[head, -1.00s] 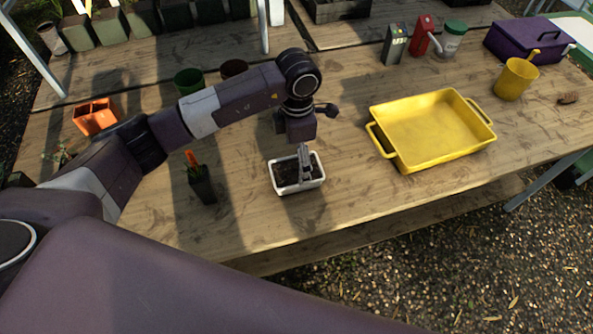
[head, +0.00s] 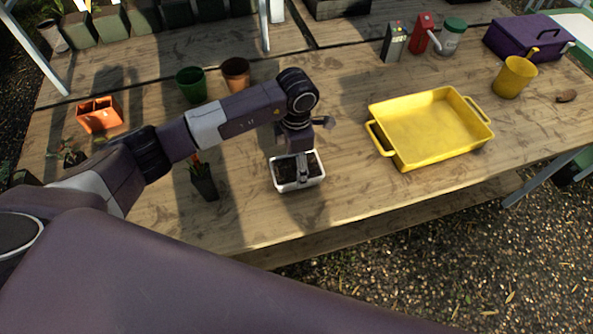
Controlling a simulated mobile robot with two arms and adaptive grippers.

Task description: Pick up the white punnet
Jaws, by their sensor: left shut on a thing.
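The white punnet (head: 283,187), a small pale tub with dark soil in it, is near the front edge of the wooden table in the head view. My left gripper (head: 303,181) reaches down over it and is shut on its near wall. The fingers cover part of the soil and rim. The punnet looks level; I cannot tell whether it touches the table. My right gripper is not in view.
A yellow tray (head: 430,128) lies to the right of the punnet. A dark pot with a seedling (head: 204,182) stands to the left. A green pot (head: 191,84) and a terracotta pot (head: 236,73) stand behind my left arm. Bare wood (head: 340,185) lies between punnet and tray.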

